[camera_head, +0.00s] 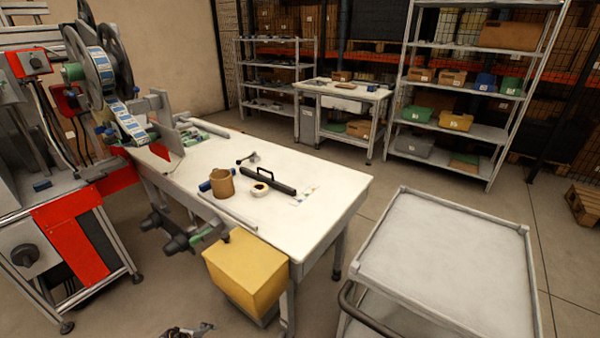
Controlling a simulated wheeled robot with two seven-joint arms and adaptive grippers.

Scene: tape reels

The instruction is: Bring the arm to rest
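A small grey metallic part at the bottom edge, left of centre, looks like the tip of my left gripper (188,331). It is low, in front of the table and apart from everything on it. Only a sliver shows, so I cannot tell whether it is open or holds anything. My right gripper is not in view. Large grey tape reels (100,60) hang on the machine at the upper left, and a blue and white label strip (127,122) runs down from them.
A pale cart (445,255) stands at the right. Shelves (470,95) line the back.

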